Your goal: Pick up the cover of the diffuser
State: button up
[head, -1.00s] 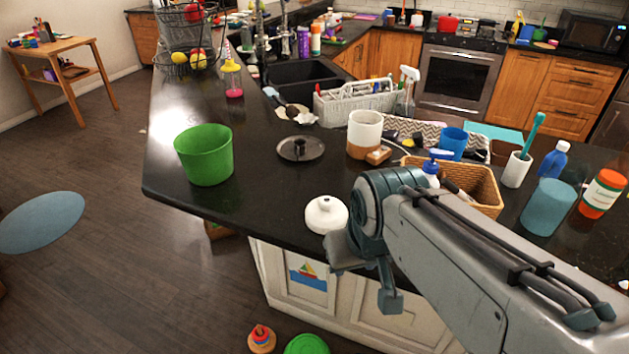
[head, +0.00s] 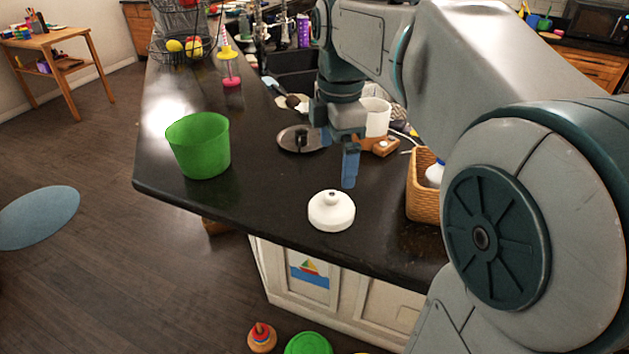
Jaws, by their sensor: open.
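The diffuser's cover (head: 331,212) is a white dome with a small spout on top. It stands upright on the black counter near its front edge. The diffuser (head: 376,120) is a white cylinder with a wooden base, farther back on the counter and partly hidden behind my gripper. My gripper (head: 338,160) points down, open and empty. It hangs above the counter, slightly behind the cover in the picture and apart from it.
A green bucket (head: 199,146) stands to the left. A round grey lid (head: 299,139) with a black knob lies behind my gripper. A wicker basket (head: 424,187) is at the right, partly hidden by my arm. The counter between bucket and cover is clear.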

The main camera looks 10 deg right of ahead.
aim_at(332, 194)
jog(key=shift+n, duration=0.8)
jog(key=f, duration=0.5)
jog(key=w+f, duration=0.1)
jog(key=f, duration=0.2)
jog(key=shift+f, duration=0.1)
jog(key=shift+w+f+p, duration=0.1)
jog(key=shift+f+p, duration=0.55)
jog(key=shift+f, duration=2)
jog(key=c, duration=0.9)
